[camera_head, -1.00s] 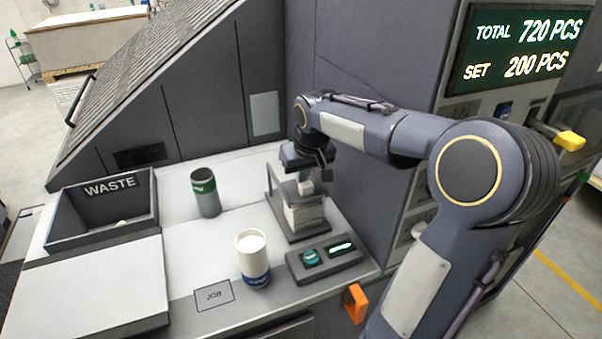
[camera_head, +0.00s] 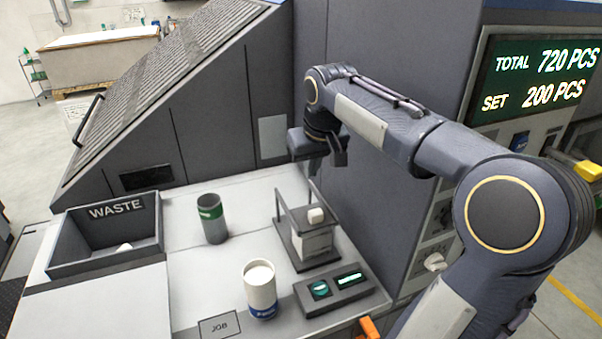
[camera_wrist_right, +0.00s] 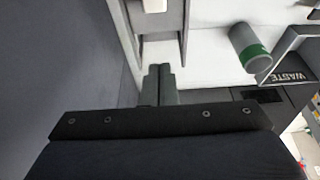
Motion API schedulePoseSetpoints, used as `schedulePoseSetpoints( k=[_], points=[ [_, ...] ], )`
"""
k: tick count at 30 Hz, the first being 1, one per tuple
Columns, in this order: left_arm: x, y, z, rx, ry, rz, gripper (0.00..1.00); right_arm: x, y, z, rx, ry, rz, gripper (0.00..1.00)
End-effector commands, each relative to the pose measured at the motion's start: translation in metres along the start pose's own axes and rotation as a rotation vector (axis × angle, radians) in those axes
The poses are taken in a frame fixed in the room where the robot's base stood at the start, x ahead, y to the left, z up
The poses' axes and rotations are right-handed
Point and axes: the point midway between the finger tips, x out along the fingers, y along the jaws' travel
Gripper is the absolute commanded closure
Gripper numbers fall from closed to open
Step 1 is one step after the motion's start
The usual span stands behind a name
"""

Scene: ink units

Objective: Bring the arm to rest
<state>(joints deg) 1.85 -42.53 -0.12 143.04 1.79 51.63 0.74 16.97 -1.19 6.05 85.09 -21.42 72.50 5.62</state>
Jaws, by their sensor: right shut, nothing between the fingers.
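My right arm reaches in from the right in the head view. My right gripper (camera_head: 313,172) hangs above the back of the small stand (camera_head: 297,262), clear of it and empty. In the right wrist view its fingers (camera_wrist_right: 158,72) are together with nothing between them. The stand holds a white block-like item with a small white piece (camera_head: 316,215) on top. My left gripper is in neither view.
A dark cup with a green band (camera_head: 212,220) and a white cup with a blue band (camera_head: 260,290) stand on the counter. The WASTE bin (camera_head: 60,245) is at the left, with a small white item inside. A control box (camera_head: 336,290) sits before the stand. A grey machine wall rises behind.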

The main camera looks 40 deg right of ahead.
Motion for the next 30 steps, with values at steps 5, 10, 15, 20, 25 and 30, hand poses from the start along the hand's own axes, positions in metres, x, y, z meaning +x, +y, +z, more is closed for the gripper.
schedulePoseSetpoints(
  k=[5, 10, 15, 20, 25, 30],
  points=[
    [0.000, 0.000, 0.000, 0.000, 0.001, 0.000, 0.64, -0.004, 0.000, 0.000, 0.000, 0.000, 0.000, 1.00],
    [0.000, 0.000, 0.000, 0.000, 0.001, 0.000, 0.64, -0.005, -0.003, 0.005, -0.005, 0.002, -0.008, 1.00],
    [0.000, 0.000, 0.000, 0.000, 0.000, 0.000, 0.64, -0.009, -0.033, 0.055, -0.045, 0.024, -0.093, 1.00],
    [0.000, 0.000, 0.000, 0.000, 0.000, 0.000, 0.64, -0.001, -0.075, 0.141, -0.079, 0.054, -0.238, 1.00],
    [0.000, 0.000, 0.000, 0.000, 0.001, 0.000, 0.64, 0.020, -0.110, 0.221, -0.085, 0.071, -0.374, 1.00],
    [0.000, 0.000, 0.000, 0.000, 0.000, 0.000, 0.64, 0.035, -0.127, 0.262, -0.079, 0.076, -0.444, 1.00]
  ],
)
